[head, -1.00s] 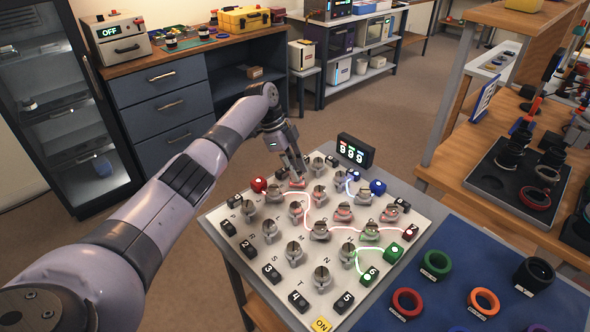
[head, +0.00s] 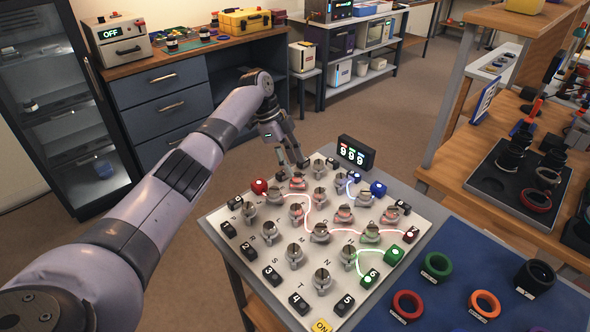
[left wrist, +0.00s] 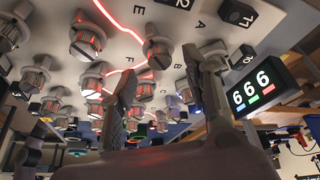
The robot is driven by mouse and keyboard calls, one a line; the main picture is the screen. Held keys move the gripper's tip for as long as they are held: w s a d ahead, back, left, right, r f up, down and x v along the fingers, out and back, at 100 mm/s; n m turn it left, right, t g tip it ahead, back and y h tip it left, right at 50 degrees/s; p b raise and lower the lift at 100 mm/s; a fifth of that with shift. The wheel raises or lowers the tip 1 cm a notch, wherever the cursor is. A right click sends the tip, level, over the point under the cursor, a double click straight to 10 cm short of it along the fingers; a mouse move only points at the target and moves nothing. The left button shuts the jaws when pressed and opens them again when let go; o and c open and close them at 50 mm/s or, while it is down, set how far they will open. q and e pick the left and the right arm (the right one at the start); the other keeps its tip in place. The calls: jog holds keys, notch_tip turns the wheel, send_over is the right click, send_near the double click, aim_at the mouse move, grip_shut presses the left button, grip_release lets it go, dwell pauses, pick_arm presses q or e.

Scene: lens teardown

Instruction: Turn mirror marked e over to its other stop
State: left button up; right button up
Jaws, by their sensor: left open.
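The white mirror board (head: 225,213) carries rows of round slotted mirrors with printed letters. In the left wrist view the letter E stands beside a mirror (left wrist: 157,56), where the bright red beam bends. That mirror is seen between the two fingers of my left gripper (left wrist: 166,72), which is open and empty. In the head view my left gripper (head: 292,160) hangs over the far-left part of the board. A red-lit mirror (head: 297,183) is just below it there; I cannot read its letter. My right gripper is not in view.
A black display (head: 355,152) stands at the board's far corner, near the gripper. Numbered blocks, a red knob (head: 259,186) and a blue knob (head: 378,188) line the board. A blue mat (head: 450,275) with coloured rings lies to the right.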

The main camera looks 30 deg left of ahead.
pick_arm(q)
jog(key=v, duration=0.8)
jog(key=shift+a+r, duration=0.15)
jog(key=shift+r, duration=0.25)
jog(key=shift+s+f, duration=0.1)
